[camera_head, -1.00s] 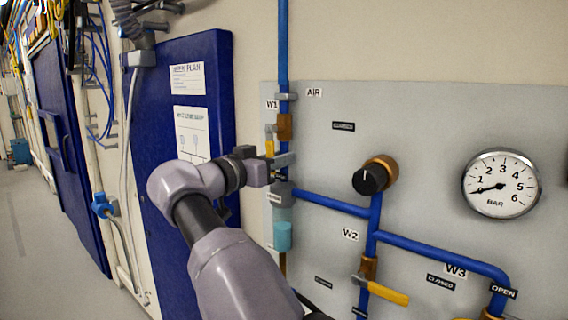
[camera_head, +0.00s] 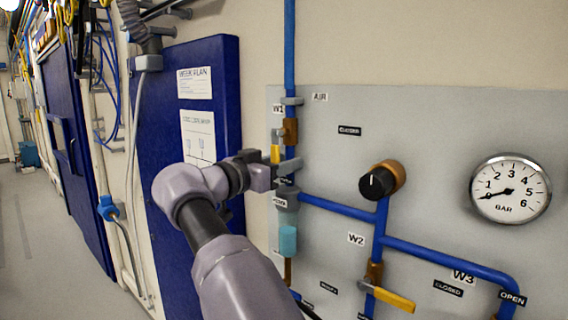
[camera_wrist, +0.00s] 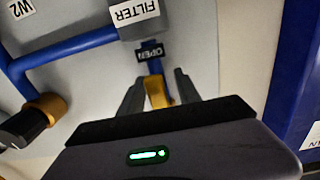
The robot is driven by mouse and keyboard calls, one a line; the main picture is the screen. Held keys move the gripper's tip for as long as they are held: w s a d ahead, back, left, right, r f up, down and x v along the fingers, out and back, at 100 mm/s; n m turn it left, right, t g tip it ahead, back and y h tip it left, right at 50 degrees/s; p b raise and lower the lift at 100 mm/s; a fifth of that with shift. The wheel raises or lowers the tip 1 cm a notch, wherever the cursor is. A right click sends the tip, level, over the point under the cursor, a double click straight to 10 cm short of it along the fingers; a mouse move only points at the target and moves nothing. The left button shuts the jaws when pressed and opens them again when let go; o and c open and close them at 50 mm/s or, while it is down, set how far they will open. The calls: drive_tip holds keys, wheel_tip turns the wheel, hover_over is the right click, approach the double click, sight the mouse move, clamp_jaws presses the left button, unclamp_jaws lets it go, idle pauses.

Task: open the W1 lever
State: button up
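The W1 lever has a yellow handle (camera_head: 275,153) at the brown valve body (camera_head: 290,131) on the vertical blue pipe. The handle points down along the pipe, towards a small OPEN label (camera_wrist: 150,52). A CLOSED label (camera_head: 349,130) is to the right of the valve. My gripper (camera_head: 284,168) is at the handle. In the wrist view the fingers of my gripper (camera_wrist: 160,80) stand apart, one on each side of the yellow handle (camera_wrist: 157,93). A gap shows on the right side of the handle. The gripper body hides part of the lever.
The black regulator knob (camera_head: 377,184), the pressure gauge (camera_head: 510,189) and the yellow W2 lever (camera_head: 393,299) are to the right on the grey panel (camera_head: 430,135). The filter (camera_head: 287,238) hangs below W1. A blue door (camera_head: 214,80) stands to the left.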

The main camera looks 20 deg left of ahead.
drive_tip(key=p+v, duration=0.1)
drive_tip(key=v, duration=1.6)
drive_tip(key=shift+s+p, duration=0.2)
drive_tip(key=shift+p, duration=0.15)
